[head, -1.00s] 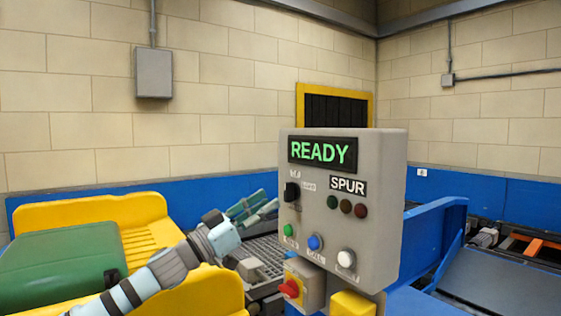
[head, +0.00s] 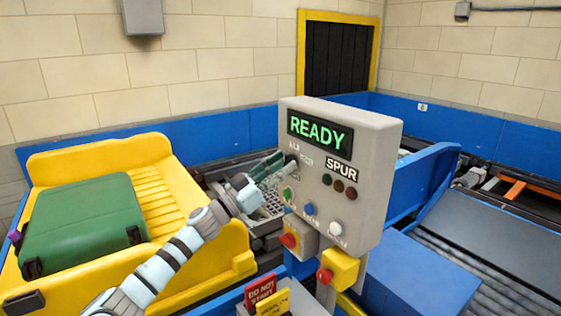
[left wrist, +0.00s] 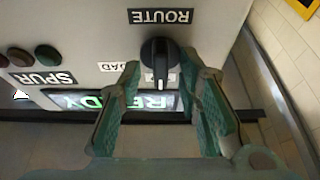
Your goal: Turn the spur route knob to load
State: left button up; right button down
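The spur control box (head: 370,190) is grey. Its display (head: 318,133) reads READY in green, above a SPUR label. The black route knob (head: 292,160) is at the box's left, partly hidden by the gripper. Contact cannot be told. My right gripper is out of view.
Green, blue and white buttons (head: 309,209) sit below the knob. A red knob (head: 289,240) and a yellow box with a red button (head: 338,268) hang underneath. A green suitcase (head: 82,225) lies in a yellow tray (head: 165,190) at left. A blue guard (head: 415,190) stands right.

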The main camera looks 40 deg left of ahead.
pick_arm(q)
jog(key=shift+c, duration=0.4)
grip_shut()
jog(key=shift+m, duration=0.4)
jog(key=m+h+p, duration=0.1)
jog(key=m+h, duration=0.1)
jog(key=m, duration=0.1)
jog(key=shift+a+r+m+g, duration=0.1)
jog(key=shift+a+m+g, duration=0.05)
jog(key=shift+m+g, duration=0.25)
jog(key=m+g+h, duration=0.1)
jog(key=m, duration=0.2)
jog(key=shift+m+h, duration=0.4)
jog(key=m+g+h, duration=0.1)
jog(key=m, duration=0.3)
jog(key=m+g, duration=0.2)
jog(key=m, duration=0.1)
jog(key=shift+a+m+h, duration=0.1)
jog(key=shift+m+h, duration=0.3)
